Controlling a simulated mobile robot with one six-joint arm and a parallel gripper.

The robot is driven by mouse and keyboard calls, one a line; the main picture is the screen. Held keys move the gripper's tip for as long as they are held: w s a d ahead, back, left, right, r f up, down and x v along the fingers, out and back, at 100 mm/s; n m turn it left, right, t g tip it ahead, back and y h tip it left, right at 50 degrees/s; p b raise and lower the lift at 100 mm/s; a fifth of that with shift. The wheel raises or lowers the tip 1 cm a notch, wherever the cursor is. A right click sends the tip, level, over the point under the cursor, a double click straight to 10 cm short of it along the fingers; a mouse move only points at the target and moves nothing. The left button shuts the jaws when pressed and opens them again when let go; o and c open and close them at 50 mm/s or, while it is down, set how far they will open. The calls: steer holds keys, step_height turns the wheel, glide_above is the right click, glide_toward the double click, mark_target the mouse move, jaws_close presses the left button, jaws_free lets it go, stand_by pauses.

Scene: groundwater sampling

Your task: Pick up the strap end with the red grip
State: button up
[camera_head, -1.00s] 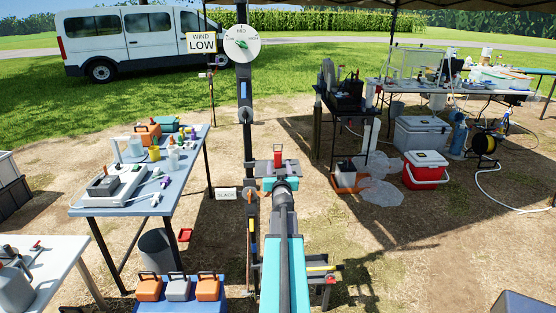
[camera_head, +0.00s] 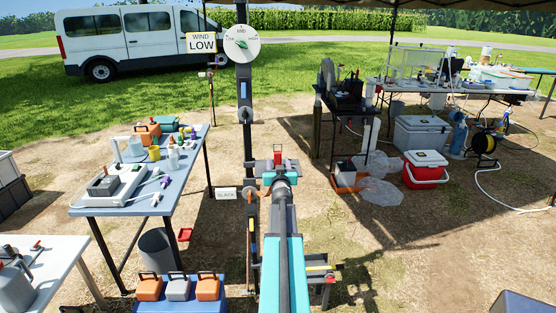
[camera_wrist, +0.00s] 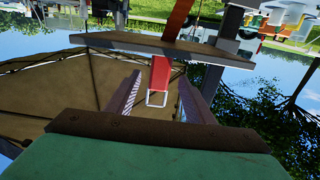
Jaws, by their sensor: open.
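The red grip (camera_wrist: 160,72) of the strap end hangs near the middle of the wrist view, with a pale rectangular loop (camera_wrist: 157,99) at its lower end in the picture. In the head view a small red piece (camera_head: 278,151) shows beside the dark post, just above my gripper (camera_head: 279,165). My gripper (camera_wrist: 160,77) is open, with one finger on each side of the red grip. Clear gaps show on both sides in the wrist view. I cannot tell how deep the grip sits between the fingers.
The dark post (camera_head: 247,130) carries a dial (camera_head: 242,43) and stands close left of my gripper. A grey plate (camera_wrist: 150,44) crosses the wrist view by the red grip. A blue table (camera_head: 85,208) stands left; a black cart (camera_head: 322,100) stands right.

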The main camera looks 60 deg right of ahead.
mark_target(278, 157)
steer(key=shift+p+x, duration=0.4)
steer(key=shift+x, duration=1.9)
steer(key=shift+r, duration=0.1)
jaws_close()
steer(key=shift+r, duration=0.15)
steer(key=shift+r+p, duration=3.25)
steer(key=shift+r, duration=1.65)
